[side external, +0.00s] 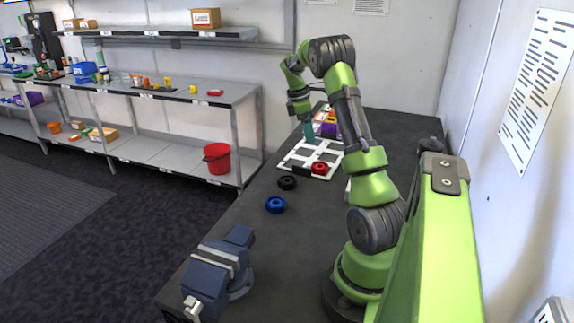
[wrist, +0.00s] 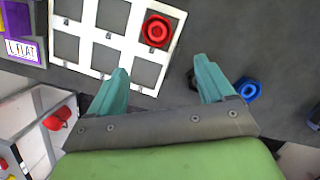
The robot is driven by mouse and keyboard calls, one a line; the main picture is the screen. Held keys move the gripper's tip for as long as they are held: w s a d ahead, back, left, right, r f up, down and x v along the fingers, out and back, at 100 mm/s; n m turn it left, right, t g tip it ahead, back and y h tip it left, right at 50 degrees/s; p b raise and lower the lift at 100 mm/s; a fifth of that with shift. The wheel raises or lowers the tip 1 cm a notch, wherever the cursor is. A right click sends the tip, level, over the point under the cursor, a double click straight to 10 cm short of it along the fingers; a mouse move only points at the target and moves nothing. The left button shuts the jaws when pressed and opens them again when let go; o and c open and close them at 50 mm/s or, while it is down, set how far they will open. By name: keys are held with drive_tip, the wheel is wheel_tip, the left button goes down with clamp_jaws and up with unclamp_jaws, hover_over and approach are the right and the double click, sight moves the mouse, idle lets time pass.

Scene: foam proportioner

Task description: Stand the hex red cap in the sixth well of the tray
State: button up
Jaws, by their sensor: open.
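The hex red cap (side external: 319,168) is at a corner well of the white tray (side external: 288,162), at the tray's near right in the side view. In the wrist view the red cap (wrist: 157,30) shows its ringed top within the right-end corner well of the tray (wrist: 130,43), apparently upright; its seating depth cannot be told. The other visible wells look empty. My gripper (side external: 308,136) is above the far part of the tray in the side view. In the wrist view my gripper (wrist: 160,66) has its teal fingers spread apart, with nothing held between them.
A black ring-like part (side external: 287,183) and a blue hex part (side external: 275,204) lie on the dark table in front of the tray. A blue-grey vise (side external: 222,272) stands at the near edge. Coloured boxes (side external: 326,124) stand behind the tray. Bare table surrounds the loose parts.

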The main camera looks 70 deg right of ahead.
drive_tip(key=w+a+r+m+t, duration=0.15)
drive_tip(key=a+r, duration=0.25)
drive_tip(key=a, duration=0.4)
drive_tip(key=w+a+r+m+t, duration=0.1)
drive_tip(key=w+a+r+t, duration=0.15)
drive_tip(key=a, duration=0.65)
drive_tip(key=w+a+r+m+t, duration=0.1)
drive_tip(key=w+a+r+t, duration=0.2)
drive_tip(key=a, duration=0.5)
drive_tip(key=s+a+m+t+y, duration=0.1)
drive_tip(key=s+a, duration=0.3)
drive_tip(key=a, duration=0.6)
drive_tip(key=s+a+r+m+t+y, duration=0.1)
drive_tip(key=s+a+m, duration=0.3)
drive_tip(key=a, duration=0.6)
drive_tip(key=shift+s+a+t+y, duration=0.3)
drive_tip(key=shift+s+t+y, duration=0.1)
drive_tip(key=shift+s+y, duration=0.3)
drive_tip(key=shift+w, duration=0.1)
